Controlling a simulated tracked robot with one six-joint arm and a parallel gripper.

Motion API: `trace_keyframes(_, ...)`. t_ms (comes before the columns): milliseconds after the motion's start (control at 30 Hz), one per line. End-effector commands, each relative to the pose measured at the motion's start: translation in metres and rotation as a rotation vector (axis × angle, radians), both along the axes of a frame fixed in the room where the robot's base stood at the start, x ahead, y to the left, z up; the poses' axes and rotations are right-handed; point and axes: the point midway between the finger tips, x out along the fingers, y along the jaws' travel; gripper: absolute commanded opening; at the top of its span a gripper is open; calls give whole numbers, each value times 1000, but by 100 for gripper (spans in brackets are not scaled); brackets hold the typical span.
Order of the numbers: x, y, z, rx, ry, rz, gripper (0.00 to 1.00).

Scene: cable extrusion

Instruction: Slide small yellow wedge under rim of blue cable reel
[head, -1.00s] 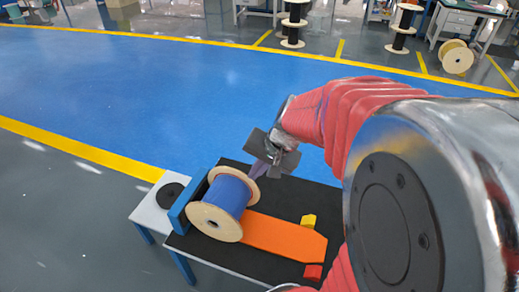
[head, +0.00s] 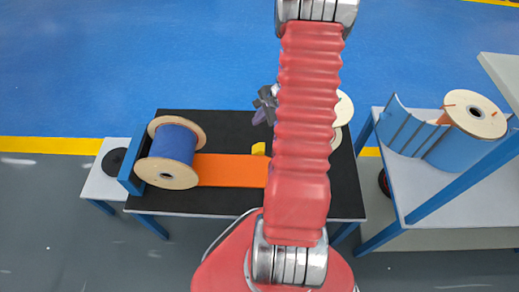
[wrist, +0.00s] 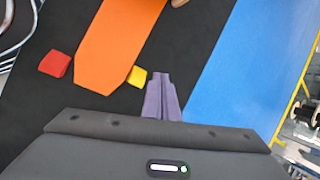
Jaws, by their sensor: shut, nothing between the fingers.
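The blue cable reel (head: 174,144) has pale wooden flanges and lies on its side at the left end of the black table, against a blue block. My gripper (head: 262,116) is over the far part of the table, beyond the wedge. In the wrist view its purple fingers (wrist: 160,76) are together and empty.
The orange ramp (head: 232,170) lies right of the reel. A red wedge (wrist: 55,63) is on its other side. Another pale-flanged reel (head: 344,108) shows behind my arm. A table at right holds a blue curved rack (head: 400,128) and a pale-flanged reel (head: 474,114).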

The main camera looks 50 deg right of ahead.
Motion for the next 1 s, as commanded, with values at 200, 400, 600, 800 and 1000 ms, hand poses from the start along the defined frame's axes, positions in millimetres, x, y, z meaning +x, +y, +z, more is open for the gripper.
trace_keyframes(200, -42, -41, -67, 84, 47, -245, 0)
trace_keyframes(400, -72, -61, -108, 132, 77, -396, 0)
trace_keyframes(600, -79, -64, -117, 143, 84, -432, 0)
trace_keyframes(800, -79, -64, -117, 142, 84, -431, 0)
trace_keyframes(1000, -77, -64, -120, 143, 84, -430, 0)
